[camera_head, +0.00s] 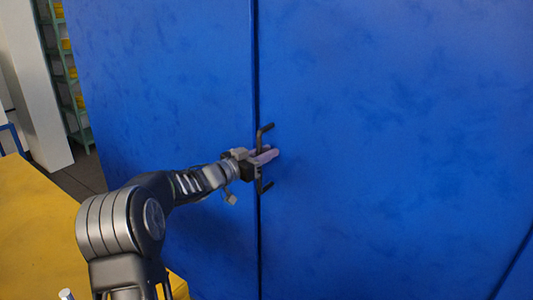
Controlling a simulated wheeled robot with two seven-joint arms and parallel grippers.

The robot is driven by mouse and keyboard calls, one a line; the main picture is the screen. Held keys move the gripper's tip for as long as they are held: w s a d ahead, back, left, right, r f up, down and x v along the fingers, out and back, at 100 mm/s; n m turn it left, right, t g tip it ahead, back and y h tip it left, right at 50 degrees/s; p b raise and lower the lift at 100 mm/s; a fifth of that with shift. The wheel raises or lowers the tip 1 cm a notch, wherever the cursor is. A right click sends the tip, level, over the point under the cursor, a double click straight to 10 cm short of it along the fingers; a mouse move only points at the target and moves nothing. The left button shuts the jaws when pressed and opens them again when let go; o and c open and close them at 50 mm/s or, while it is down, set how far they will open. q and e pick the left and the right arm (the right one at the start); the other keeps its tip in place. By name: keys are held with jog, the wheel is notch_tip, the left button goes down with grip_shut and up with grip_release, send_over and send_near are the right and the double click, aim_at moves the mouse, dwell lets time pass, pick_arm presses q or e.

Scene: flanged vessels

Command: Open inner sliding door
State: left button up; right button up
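The blue sliding door (390,120) fills the middle and right of the head view. A dark vertical seam parts it from another blue panel (160,90) on the left. A dark bar handle (266,128) stands on the door just right of the seam; its upper and lower bent ends show. My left gripper (268,155) is at the handle's mid-height, its pale fingers pointing right across it. The gripper hides the middle of the handle, and I cannot tell whether the fingers are closed on it. My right gripper is not in view.
A yellow surface (35,235) lies at the lower left. A green shelf rack (65,70) with yellow bins stands at the far upper left, beside a pale wall or column (30,80). Dark floor (85,175) shows between them and the blue panel.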

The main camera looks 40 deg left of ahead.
pick_arm(q)
grip_shut()
dwell(1.0)
